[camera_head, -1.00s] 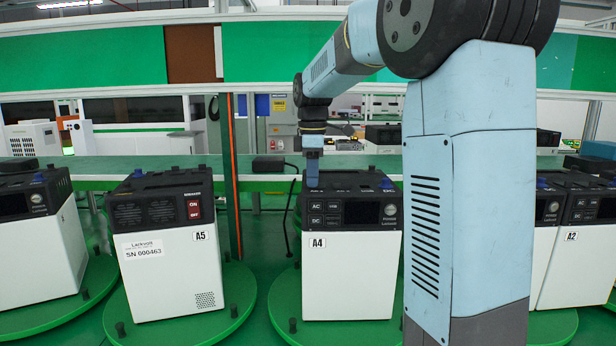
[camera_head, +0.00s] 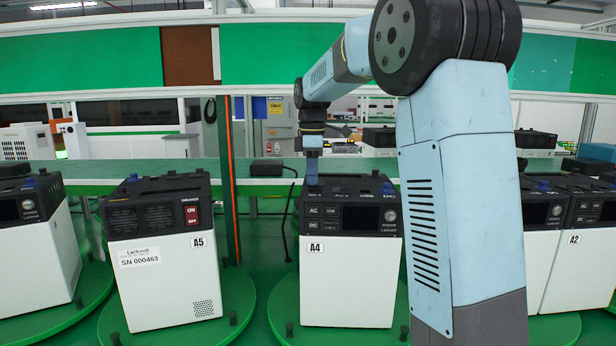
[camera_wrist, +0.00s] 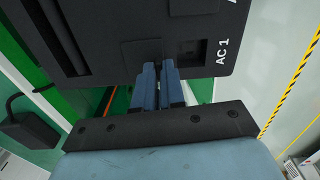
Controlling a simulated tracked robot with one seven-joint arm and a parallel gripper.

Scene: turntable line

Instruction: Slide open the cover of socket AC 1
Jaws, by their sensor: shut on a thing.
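Power unit A4 (camera_head: 347,280) is a white box with a black top, standing on a green turntable. My gripper (camera_head: 311,181) reaches down to the left part of its top. In the wrist view the black top panel (camera_wrist: 110,12) bears the label AC 1 (camera_wrist: 222,51). A recessed square, socket AC 1 (camera_wrist: 188,54), shows beside the label. A flat black cover plate (camera_wrist: 141,50) lies to the left of the recess. My blue fingers (camera_wrist: 158,68) are closed at the plate's lower right edge. The gripped part is hidden between the fingertips.
An orange-edged post stands between A5 and A4.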

